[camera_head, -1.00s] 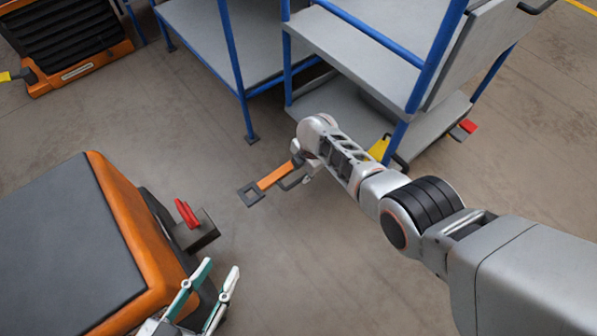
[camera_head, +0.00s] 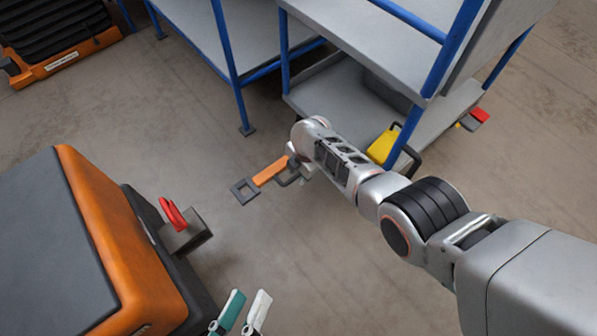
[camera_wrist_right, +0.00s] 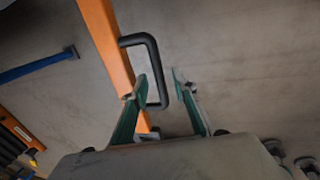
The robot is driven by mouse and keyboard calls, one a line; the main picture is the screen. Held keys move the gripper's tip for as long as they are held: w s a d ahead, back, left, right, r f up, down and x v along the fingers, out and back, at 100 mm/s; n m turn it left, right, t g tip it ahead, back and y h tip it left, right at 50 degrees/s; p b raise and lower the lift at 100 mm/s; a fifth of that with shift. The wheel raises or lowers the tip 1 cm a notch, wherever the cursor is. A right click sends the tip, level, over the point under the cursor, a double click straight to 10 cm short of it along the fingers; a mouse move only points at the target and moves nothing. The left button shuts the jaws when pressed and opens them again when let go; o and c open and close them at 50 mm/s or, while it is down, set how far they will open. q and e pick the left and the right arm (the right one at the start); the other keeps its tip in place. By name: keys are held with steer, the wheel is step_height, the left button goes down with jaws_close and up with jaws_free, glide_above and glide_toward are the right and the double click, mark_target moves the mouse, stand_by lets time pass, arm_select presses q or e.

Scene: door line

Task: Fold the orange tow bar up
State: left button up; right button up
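The orange tow bar (camera_head: 269,171) extends from below my right wrist toward the left in the head view and ends in a dark square eye (camera_head: 244,191). A black loop handle (camera_wrist_right: 153,42) sits on the side of the bar, which also shows in the right wrist view (camera_wrist_right: 105,38). My right gripper (camera_wrist_right: 158,84) is open, with one finger on each side of the handle's outer bar; I cannot tell whether they touch it. In the head view my arm hides this gripper. My left gripper (camera_head: 249,297) is open and empty at the bottom edge.
An orange and dark grey vehicle (camera_head: 105,235) with a red-levered coupling (camera_head: 180,232) stands at the left. A blue-framed grey trolley (camera_head: 340,50) stands behind my right arm, with a yellow piece (camera_head: 382,147) by its lower deck. Bare floor lies between.

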steer(key=shift+r, duration=0.1)
jaws_close()
steer(key=shift+w+d+r+g+y, duration=0.15)
steer(key=shift+r+g+y, duration=0.15)
steer(key=shift+r, duration=0.2)
steer(key=shift+w+d+r+g+y, duration=0.1)
steer(key=shift+d+r+g+y, duration=0.05)
steer(key=shift+r+y, duration=0.3)
steer(key=shift+w+d+r+g+y, duration=0.15)
steer(key=shift+r+g+y, duration=0.1)
steer(key=shift+r, duration=0.3)
steer(key=shift+d+r+y, duration=0.1)
steer(key=shift+r+y, duration=0.2)
steer(key=shift+r, duration=0.05)
steer(key=shift+w+d+r+g+y+b, duration=0.1)
steer(key=shift+d+r+g+y+b, duration=0.05)
steer(key=shift+r+g+y+b, duration=0.2)
steer(key=shift+w+d+r, duration=0.1)
steer(key=shift+w+r, duration=0.05)
steer(key=shift+r, duration=0.35)
arm_select(q)
steer(key=shift+d+r+n, duration=0.1)
steer(key=shift+d+n, duration=0.25)
steer(key=shift+n, duration=0.25)
